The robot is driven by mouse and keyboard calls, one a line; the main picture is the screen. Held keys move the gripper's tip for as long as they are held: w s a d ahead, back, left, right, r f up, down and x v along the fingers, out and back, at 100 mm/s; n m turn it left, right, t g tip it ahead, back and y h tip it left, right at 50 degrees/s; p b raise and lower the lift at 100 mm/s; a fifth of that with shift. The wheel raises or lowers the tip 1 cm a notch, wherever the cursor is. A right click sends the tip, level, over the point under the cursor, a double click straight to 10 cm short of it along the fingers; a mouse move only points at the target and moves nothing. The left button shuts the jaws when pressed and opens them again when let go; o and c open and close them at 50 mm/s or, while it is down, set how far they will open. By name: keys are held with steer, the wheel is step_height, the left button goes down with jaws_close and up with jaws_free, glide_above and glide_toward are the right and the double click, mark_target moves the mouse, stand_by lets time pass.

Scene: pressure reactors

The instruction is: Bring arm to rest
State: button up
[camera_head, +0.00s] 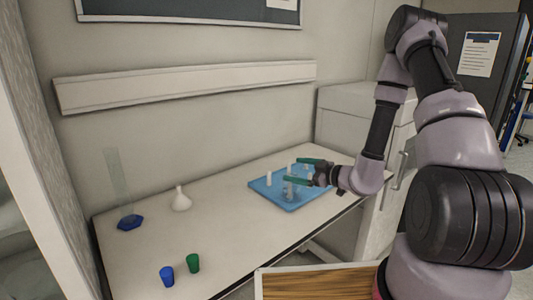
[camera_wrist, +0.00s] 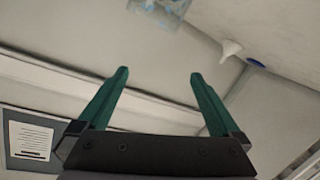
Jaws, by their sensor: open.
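My arm (camera_head: 452,115) reaches in from the right side of the head view and bends down toward the table. My gripper (camera_head: 292,171) is over the blue tray (camera_head: 312,202), its two green fingers spread apart. In the wrist view my gripper (camera_wrist: 158,75) is open with nothing between the fingers. The tray carries a few small white pieces and a clear item; part of it is hidden behind the gripper.
The white table (camera_head: 235,210) holds a white funnel (camera_head: 181,201), a clear cylinder with a blue base (camera_head: 130,222), a blue cup (camera_head: 167,276) and a green cup (camera_head: 193,263). A wall rail (camera_head: 190,84) runs behind. A grey cabinet (camera_head: 350,120) stands behind the table's right end.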

steer(key=s+a+r+n+g+y, duration=0.1)
steer(key=s+a+r+n+g, duration=0.3)
steer(key=r+n, duration=0.55)
steer(key=s+a+r+n+g+y, duration=0.1)
steer(key=s+r+n+g, duration=0.45)
steer(key=n, duration=0.75)
steer(key=s+d+r+n+t+h, duration=0.2)
steer(key=s+d+r+n+h, duration=0.3)
steer(key=n, duration=1)
steer(key=s+d+r+n+t+h, duration=0.3)
steer(key=s+d+r+n+h, duration=0.3)
steer(key=n, duration=1)
steer(key=s+d+r, duration=0.3)
steer(key=s+r, duration=0.1)
steer(key=r, duration=0.1)
steer(key=shift+d+r+h, duration=0.3)
steer(key=shift+d+r, duration=0.05)
steer(key=shift+n+t, duration=0.25)
steer(key=shift+t, duration=0.1)
